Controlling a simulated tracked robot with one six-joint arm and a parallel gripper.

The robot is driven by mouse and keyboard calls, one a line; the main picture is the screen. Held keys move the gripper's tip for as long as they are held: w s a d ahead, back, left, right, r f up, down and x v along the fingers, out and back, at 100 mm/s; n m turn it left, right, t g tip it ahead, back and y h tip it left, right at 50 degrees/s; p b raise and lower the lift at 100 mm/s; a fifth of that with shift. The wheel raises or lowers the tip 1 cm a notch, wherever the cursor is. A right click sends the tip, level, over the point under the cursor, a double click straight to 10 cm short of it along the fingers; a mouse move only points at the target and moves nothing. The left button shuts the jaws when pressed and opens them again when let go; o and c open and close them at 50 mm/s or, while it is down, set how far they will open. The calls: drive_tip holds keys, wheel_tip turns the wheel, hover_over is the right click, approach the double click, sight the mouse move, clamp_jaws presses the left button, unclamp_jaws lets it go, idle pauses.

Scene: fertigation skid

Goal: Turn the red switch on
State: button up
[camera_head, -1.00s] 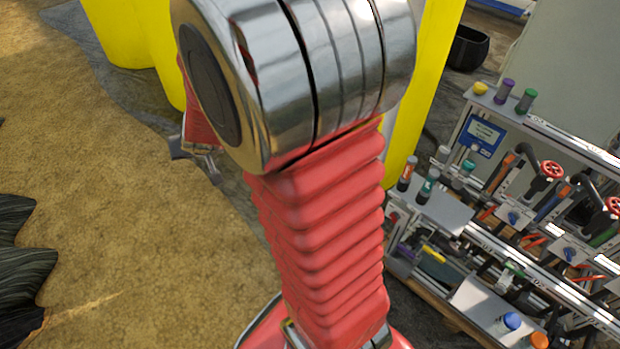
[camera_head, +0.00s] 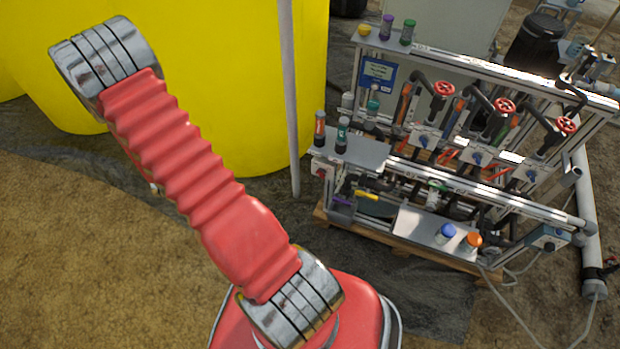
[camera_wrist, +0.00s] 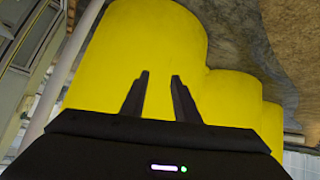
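My gripper (camera_wrist: 160,75) shows in the wrist view with its two dark fingers apart and nothing between them. It faces the yellow tanks (camera_wrist: 150,45). In the head view my arm is at the left and its gripper is out of sight. The skid (camera_head: 455,190) stands at the right, well apart from my arm. A small red part on a pale box (camera_head: 322,171) sits at the skid's left end. It may be the red switch, but it is too small to tell its position.
Red handwheels (camera_head: 443,89) sit on the skid's pipes. A grey pole (camera_head: 289,100) rises left of the skid. Bare soil (camera_head: 90,260) lies at the lower left.

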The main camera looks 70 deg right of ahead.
drive_tip(key=s+d+f+m+g+h, duration=0.1)
drive_tip(key=s+d+f+g+h, duration=0.1)
drive_tip(key=s+d+f, duration=0.35)
drive_tip(key=g+h, duration=0.3)
drive_tip(key=g, duration=0.4)
approach(319, 175)
drive_tip(key=v, duration=0.6)
drive_tip(key=shift+d+f, duration=0.1)
drive_tip(key=shift+d, duration=0.1)
drive_tip(key=shift+d, duration=0.1)
drive_tip(key=shift+x, duration=6.85)
drive_tip(key=shift+f, duration=0.15)
drive_tip(key=shift+c, duration=0.7)
drive_tip(key=c, duration=0.5)
